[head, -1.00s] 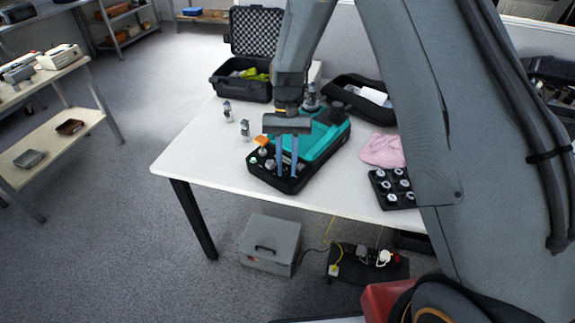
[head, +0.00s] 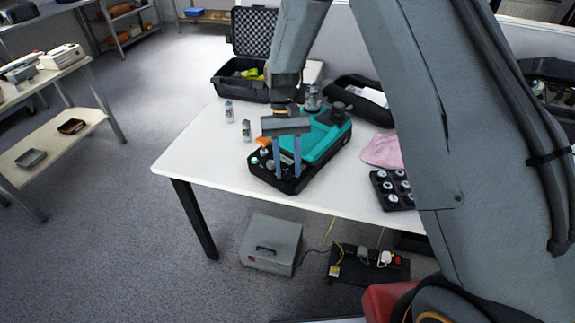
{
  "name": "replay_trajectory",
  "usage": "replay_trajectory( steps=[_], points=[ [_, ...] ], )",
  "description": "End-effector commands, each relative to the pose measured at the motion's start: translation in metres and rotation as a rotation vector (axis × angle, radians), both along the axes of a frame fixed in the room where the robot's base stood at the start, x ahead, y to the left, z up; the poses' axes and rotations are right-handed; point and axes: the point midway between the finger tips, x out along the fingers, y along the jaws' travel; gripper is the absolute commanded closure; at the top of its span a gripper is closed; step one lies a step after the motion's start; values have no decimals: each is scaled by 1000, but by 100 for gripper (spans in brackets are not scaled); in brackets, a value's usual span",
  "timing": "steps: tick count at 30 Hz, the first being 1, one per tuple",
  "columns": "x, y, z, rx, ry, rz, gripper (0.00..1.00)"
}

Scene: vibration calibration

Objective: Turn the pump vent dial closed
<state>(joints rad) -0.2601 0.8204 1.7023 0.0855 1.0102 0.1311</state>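The pump (head: 325,140) is a teal and black unit lying on the white table, with a dark control panel at its near left end. An orange part (head: 263,142) and small pale knobs (head: 265,152) show on that end. My gripper (head: 288,175) points down over the panel, its two blue-grey fingers apart with a gap between them. The fingertips are at or just above the panel; I cannot tell if they touch it. The vent dial cannot be made out for certain; the fingers cover part of the panel.
Two small metal cylinders (head: 246,130) stand left of the pump. A black foam-lined case (head: 240,88) is open behind. A pink cloth (head: 382,152) and a black tray of round parts (head: 384,202) lie to the right. The table (head: 205,150) is bare at front left.

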Motion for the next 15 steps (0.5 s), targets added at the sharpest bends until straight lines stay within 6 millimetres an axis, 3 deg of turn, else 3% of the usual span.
replay_trajectory(
  steps=[10, 15],
  points=[
    [2, 0, 2, 1, -3, -1, 62],
    [10, 1, 19, 2, -6, -2, 62]
  ],
)
